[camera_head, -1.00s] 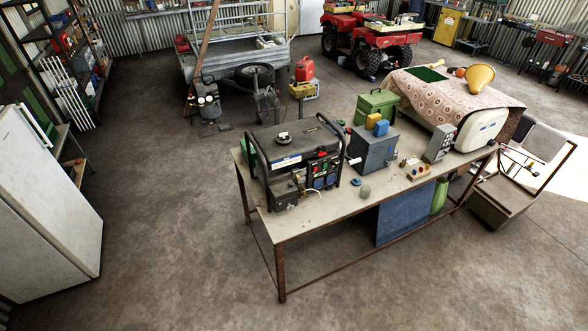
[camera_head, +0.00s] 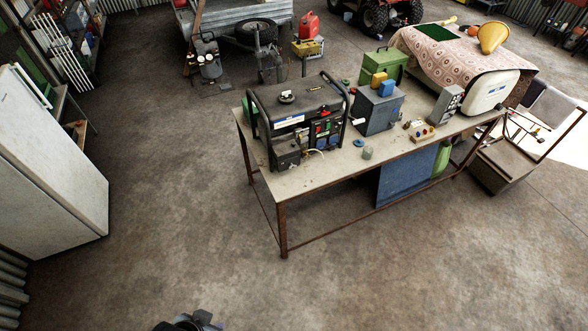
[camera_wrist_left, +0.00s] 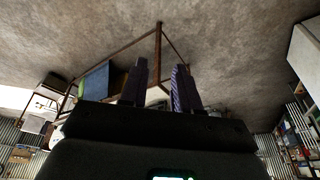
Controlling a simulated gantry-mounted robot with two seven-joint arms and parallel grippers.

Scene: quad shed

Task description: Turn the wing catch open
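I cannot make out the wing catch for certain at this size. A grey-blue metal box (camera_head: 377,112) with a small pale lever-like part on its left side stands on the workbench (camera_head: 320,176). A small control panel box (camera_head: 446,104) stands further right on the bench. My left gripper (camera_wrist_left: 160,78) shows in its wrist view with two purple-grey fingers apart and nothing between them. In the head view only the top of my left arm's end (camera_head: 190,322) shows at the bottom edge, well away from the bench. My right gripper is not in view.
A black generator (camera_head: 300,108) fills the bench's left end. A green box (camera_head: 384,65), a small button board (camera_head: 420,131) and a white rounded tank (camera_head: 490,92) also stand there. A white cabinet (camera_head: 50,165) is at the left. The floor before the bench is clear.

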